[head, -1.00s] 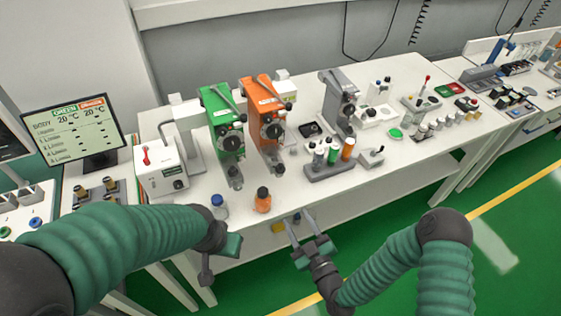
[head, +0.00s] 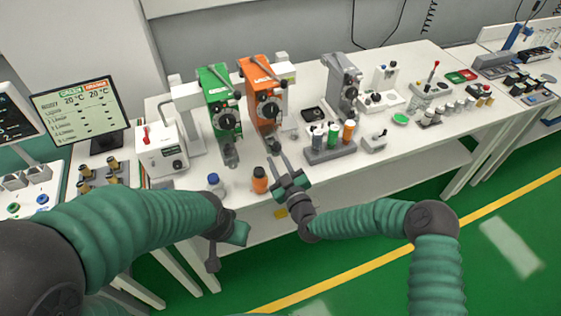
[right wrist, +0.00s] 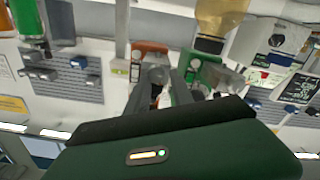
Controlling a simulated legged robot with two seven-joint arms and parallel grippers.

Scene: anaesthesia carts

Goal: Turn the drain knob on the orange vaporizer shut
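The orange vaporizer (head: 259,79) stands on the white bench, with a dark round dial on its front. A small dark drain part (head: 273,145) sits low on its front; the knob's setting is too small to tell. My right gripper (head: 278,160) is open and empty, its two fingers apart and pointing at the vaporizer's foot, just in front of the drain part. I see no clear contact. The right wrist view shows my green hand body and fingers close up, with the drain knob not clearly recognisable. My left gripper (head: 224,243) hangs before the bench edge; its fingers are unclear.
A green vaporizer (head: 215,87) stands close on the left. An orange bottle (head: 260,181) and a blue-capped bottle (head: 215,186) stand at the front edge, the orange one close beside my right gripper. A bottle rack (head: 330,150) is to the right.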

